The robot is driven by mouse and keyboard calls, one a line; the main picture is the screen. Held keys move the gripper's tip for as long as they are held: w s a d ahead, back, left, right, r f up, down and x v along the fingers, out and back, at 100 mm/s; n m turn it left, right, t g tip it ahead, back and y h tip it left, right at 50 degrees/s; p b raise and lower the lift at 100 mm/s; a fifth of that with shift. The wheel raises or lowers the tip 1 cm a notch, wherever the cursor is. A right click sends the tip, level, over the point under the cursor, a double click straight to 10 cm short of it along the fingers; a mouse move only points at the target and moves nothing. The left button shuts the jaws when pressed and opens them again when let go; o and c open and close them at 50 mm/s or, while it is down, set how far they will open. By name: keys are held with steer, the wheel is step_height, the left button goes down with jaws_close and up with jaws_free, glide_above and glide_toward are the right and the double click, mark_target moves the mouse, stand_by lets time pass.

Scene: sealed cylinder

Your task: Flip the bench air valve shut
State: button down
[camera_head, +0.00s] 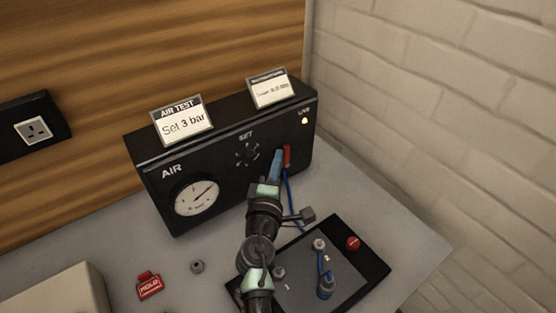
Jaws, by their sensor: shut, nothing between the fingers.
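The black air box (230,150) stands on the grey bench against the wood wall. Its front has a round white gauge (198,198), a dark SET knob (247,153) and a lit LIVE lamp (304,121). A red lever (287,156), seemingly the air valve, is at the right of the front. My gripper (277,160) is shut and empty, with its blue fingertips right beside the lever on its left. I cannot tell whether they touch. My arm and gripper hide part of the lower front, and the lever's exact setting is unclear.
A blue hose (290,200) runs down from the box. A black tray (372,272) holds a small blue cylinder (325,286) and a red button (353,243). A red HOLD tag (149,285) and a grey nut (197,266) lie at left. A brick wall closes the right side.

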steer(key=shift+r+p, duration=0.15)
steer(key=shift+p, duration=0.15)
steer(key=shift+w+r+p, duration=0.1)
steer(key=shift+p, duration=0.3)
steer(key=shift+d, duration=0.1)
